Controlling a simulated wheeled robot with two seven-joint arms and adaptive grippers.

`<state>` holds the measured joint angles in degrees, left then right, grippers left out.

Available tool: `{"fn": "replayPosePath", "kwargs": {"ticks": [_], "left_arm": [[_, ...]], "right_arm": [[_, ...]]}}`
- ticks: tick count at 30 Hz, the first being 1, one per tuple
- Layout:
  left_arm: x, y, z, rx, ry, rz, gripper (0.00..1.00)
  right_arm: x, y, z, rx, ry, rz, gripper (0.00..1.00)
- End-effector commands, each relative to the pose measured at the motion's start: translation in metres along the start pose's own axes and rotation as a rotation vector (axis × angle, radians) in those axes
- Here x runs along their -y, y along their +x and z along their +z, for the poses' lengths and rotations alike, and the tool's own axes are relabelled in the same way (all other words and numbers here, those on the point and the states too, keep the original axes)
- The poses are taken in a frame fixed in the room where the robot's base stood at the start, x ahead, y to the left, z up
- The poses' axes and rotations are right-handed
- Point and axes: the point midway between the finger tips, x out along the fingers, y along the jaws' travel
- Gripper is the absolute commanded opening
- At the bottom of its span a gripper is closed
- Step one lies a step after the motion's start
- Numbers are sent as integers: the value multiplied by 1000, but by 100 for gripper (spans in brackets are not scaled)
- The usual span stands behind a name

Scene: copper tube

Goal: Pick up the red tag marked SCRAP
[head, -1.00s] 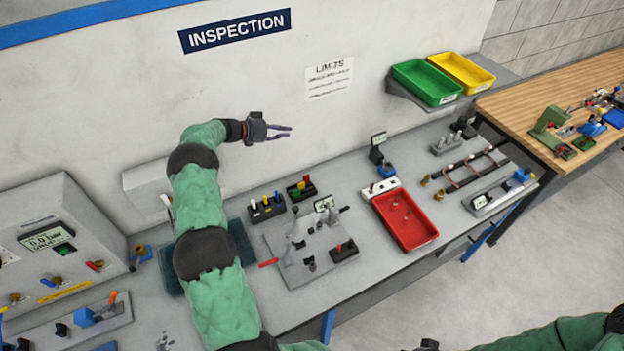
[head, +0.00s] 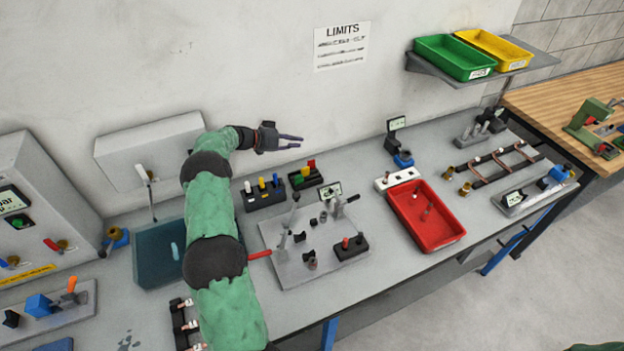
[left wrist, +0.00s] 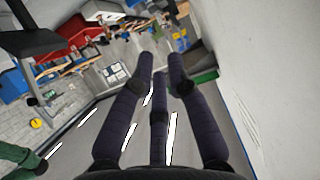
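My left gripper (head: 293,141) is in the air in front of the back wall, above the rear of the bench, fingers pointing right. In the left wrist view its dark fingers (left wrist: 160,75) are spread apart with nothing between them. No tag lettered SCRAP can be read. A small red upright piece (head: 311,165) stands in a black holder (head: 306,180) below and right of the gripper, beside yellow and green ones; I cannot tell if it is the tag. My right gripper is out of view.
Another black holder (head: 265,198) with white, yellow and blue pieces stands to the left. A grey fixture plate (head: 290,268) with clamps lies in front. A red tray (head: 440,235) is to the right. Green (head: 452,60) and yellow (head: 500,48) bins sit on a wall shelf.

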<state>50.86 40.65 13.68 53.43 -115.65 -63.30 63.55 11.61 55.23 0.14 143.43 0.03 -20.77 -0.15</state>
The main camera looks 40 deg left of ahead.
Motion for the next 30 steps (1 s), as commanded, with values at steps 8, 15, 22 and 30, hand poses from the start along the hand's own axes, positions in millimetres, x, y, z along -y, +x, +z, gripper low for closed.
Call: {"fn": "replayPosePath", "kwargs": {"ticks": [8, 15, 22, 30], "left_arm": [[0, 29, 70, 0, 0, 0, 17], [0, 38, 90, 0, 1, 0, 17], [0, 54, 92, -1, 2, 2, 17], [0, 85, 97, -1, 1, 3, 17]], "right_arm": [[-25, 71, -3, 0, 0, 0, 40], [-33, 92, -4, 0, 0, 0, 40], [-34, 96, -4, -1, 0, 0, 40], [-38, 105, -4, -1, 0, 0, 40]]}}
